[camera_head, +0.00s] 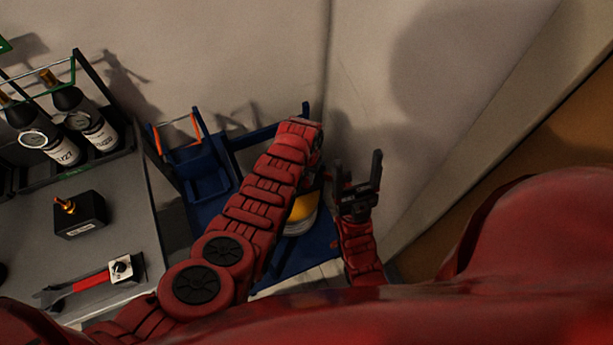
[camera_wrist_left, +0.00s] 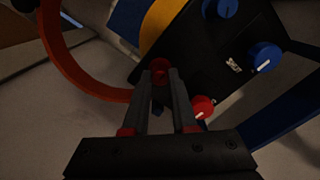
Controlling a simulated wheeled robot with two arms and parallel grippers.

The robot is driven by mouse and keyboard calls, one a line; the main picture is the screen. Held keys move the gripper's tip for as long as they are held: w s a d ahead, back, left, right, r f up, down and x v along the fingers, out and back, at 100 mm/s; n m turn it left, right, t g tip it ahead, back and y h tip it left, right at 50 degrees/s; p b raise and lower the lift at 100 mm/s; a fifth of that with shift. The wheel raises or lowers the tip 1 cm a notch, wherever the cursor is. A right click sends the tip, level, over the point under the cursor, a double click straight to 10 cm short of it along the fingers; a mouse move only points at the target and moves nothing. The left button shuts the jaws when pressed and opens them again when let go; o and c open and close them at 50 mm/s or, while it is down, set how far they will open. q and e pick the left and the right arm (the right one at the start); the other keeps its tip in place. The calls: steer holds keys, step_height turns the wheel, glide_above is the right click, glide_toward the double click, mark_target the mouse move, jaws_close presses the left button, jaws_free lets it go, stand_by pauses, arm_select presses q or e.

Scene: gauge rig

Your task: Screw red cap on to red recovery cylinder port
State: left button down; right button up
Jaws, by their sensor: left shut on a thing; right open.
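In the left wrist view, my left gripper (camera_wrist_left: 161,88) is shut on a small round red cap (camera_wrist_left: 160,71) at its fingertips. Behind the fingertips is a black panel (camera_wrist_left: 215,55) with blue knobs (camera_wrist_left: 264,57) and a red knob (camera_wrist_left: 203,107). I cannot tell whether the cap touches anything there. I cannot make out the red port. In the head view the left fingers are hidden behind the end of my left arm. My right gripper (camera_head: 359,190) is open and empty, just right of the left arm's end.
A blue cart (camera_head: 205,175) stands below my left arm, with a yellow rounded object (camera_head: 302,208) on it. A red hose (camera_wrist_left: 62,65) curves at the left of the wrist view. A grey bench (camera_head: 130,225) at left holds bottles (camera_head: 97,130), a black box (camera_head: 80,215) and a red-handled tool (camera_head: 92,281).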

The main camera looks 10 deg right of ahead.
arm_select(q)
steer(key=m, duration=0.2)
steer(key=shift+m, duration=1.6)
steer(key=shift+m, duration=0.7)
steer(key=m, duration=0.2)
steer(key=shift+m, duration=0.9)
